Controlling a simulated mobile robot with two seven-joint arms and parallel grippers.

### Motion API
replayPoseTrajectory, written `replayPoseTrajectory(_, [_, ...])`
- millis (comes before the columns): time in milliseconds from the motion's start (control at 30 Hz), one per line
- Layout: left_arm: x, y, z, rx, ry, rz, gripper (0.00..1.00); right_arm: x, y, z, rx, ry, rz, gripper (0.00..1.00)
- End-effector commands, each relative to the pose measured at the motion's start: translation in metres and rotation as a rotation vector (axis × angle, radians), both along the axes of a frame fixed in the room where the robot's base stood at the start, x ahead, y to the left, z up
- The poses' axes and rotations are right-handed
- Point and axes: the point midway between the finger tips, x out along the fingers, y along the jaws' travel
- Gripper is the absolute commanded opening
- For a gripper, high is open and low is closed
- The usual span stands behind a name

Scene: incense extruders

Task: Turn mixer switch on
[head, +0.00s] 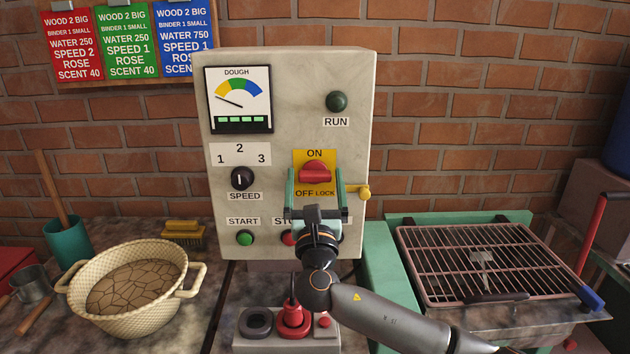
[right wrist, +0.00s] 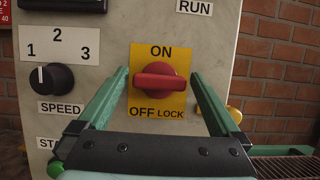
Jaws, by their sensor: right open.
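The mixer's control box (head: 285,75) stands against the brick wall. Its red rotary switch (head: 315,172) sits on a yellow plate marked ON above and OFF LOCK below; the handle lies about horizontal. My right gripper (head: 314,180) is open in front of the switch, one finger on each side. In the right wrist view the red switch (right wrist: 159,81) shows between the two green fingers, with a gap on both sides and no visible contact. A yellow lock piece (head: 363,192) sticks out at the box's right edge. My left gripper is not in view.
The box also has a speed knob (head: 242,178), a green start button (head: 245,238), a partly hidden red stop button (head: 288,238), a run lamp (head: 337,102) and a dough gauge (head: 238,99). A basket (head: 130,255) stands left; a wire rack (head: 490,262) lies right.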

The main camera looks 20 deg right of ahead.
Motion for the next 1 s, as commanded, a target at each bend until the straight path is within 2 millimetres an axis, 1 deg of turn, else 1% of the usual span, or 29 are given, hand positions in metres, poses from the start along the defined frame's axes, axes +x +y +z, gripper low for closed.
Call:
replayPoseTrajectory(33, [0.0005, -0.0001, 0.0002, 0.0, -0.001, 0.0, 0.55, -0.0001, 0.0002, -0.0001, 0.0, 0.0, 0.0, 1.0])
replayPoseTrajectory(67, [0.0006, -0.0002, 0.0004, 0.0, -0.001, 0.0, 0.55, -0.0002, 0.0003, -0.0001, 0.0, 0.0, 0.0, 0.97])
replayPoseTrajectory(700, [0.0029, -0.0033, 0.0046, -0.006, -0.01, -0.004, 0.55, -0.0005, 0.0004, -0.0005, -0.001, 0.0, 0.0, 0.25])
replayPoseTrajectory(1000, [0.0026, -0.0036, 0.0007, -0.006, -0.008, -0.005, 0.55, -0.0006, 0.0009, -0.002, 0.033, -0.009, 0.0, 0.24])
